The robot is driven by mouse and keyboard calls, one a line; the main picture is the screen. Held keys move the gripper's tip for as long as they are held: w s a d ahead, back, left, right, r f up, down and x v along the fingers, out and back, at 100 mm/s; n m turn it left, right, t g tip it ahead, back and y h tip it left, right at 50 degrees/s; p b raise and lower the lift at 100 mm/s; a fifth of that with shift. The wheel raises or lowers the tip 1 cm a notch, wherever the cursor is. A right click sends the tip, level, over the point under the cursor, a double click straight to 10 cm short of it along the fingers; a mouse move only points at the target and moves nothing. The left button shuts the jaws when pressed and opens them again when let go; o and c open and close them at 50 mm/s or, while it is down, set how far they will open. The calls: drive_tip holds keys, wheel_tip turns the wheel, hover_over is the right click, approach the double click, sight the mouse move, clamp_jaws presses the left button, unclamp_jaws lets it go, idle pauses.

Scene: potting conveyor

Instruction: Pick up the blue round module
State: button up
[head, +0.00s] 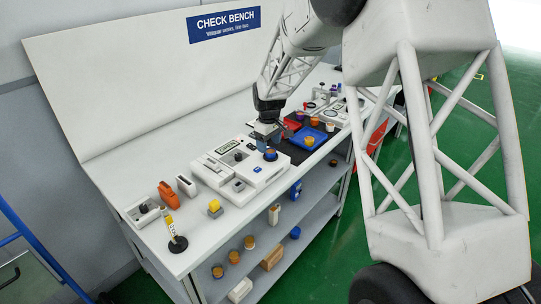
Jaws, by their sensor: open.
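A small round module with a blue side and an orange-tan top (271,155) sits on the right part of the white test fixture (215,176) on the bench. It is the round blue piece closest to my gripper (266,138). My gripper points down just above and behind it, with its jaws open. Blue shows at the jaws too, and I cannot tell whether that is part of the fingers or another piece. The gap between the fingertips and the module is too small to judge.
A blue tray (297,142) with orange-topped round pieces lies on a dark mat right of the fixture. Shelves below hold several small pieces. The bench's back left is clear.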

sight(269, 152)
drive_tip(key=shift+f, duration=1.55)
drive_tip(key=shift+c, duration=0.3)
drive_tip(key=c, duration=1)
drive_tip(key=shift+r, duration=0.1)
drive_tip(key=shift+r, duration=0.85)
drive_tip(key=shift+s+r, duration=0.1)
drive_tip(key=shift+r, duration=0.8)
drive_tip(key=s, duration=0.5)
drive_tip(key=s+d+r, duration=0.1)
drive_tip(key=s, duration=0.4)
drive_tip(key=s+d, duration=0.1)
drive_tip(key=s, duration=0.4)
drive_tip(key=shift+s+d+r, duration=0.15)
drive_tip(key=shift+s, duration=0.15)
